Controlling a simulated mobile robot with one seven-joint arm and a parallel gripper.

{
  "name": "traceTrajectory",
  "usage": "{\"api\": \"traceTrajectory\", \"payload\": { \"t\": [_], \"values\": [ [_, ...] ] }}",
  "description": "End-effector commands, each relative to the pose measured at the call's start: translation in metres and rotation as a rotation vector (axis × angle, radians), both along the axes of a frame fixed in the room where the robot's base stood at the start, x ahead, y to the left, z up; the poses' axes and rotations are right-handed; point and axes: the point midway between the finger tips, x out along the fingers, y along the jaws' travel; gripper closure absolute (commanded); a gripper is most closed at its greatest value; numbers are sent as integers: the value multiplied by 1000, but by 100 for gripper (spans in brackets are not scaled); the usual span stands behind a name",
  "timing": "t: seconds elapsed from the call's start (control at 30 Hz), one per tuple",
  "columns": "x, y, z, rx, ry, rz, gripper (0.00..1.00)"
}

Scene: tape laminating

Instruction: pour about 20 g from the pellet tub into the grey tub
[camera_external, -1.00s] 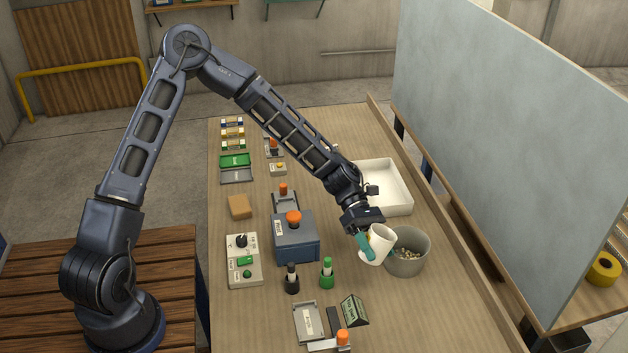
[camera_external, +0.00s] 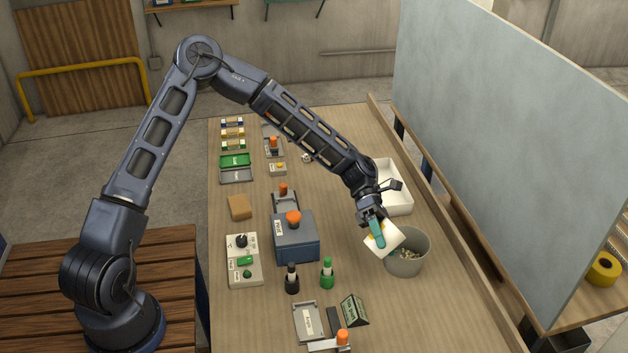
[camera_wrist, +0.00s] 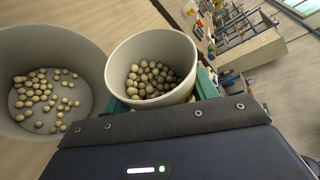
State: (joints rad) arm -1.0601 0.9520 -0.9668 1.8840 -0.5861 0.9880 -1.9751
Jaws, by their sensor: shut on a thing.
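My gripper (camera_external: 377,233) is shut on the white pellet tub (camera_external: 392,237), with teal fingers on its sides. The pellet tub is tilted and held over the left rim of the grey tub (camera_external: 415,262). In the wrist view, the pellet tub (camera_wrist: 121,62) has a layer of round beige pellets (camera_wrist: 152,80) inside, below its rim. The grey tub (camera_wrist: 85,50) is to its left there, with scattered pellets (camera_wrist: 42,98) on its floor. I cannot see any pellets falling between the tubs.
A white tray (camera_external: 397,199) lies behind the grey tub. A blue-grey box with an orange knob (camera_external: 296,240) and black (camera_external: 292,280) and green (camera_external: 327,273) bottles stand to the left. A low ledge (camera_external: 456,222) runs along the table's right side. The table front right is clear.

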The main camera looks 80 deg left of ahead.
Motion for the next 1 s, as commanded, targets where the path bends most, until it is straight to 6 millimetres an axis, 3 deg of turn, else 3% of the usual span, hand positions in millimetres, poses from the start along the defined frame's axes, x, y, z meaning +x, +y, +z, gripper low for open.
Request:
{"api": "traceTrajectory", "payload": {
  "t": [0.4,1.0],
  "values": [
    [1,1,12,-61,184,0,67],
    [2,1,14,-71,217,0,67]
  ]
}}
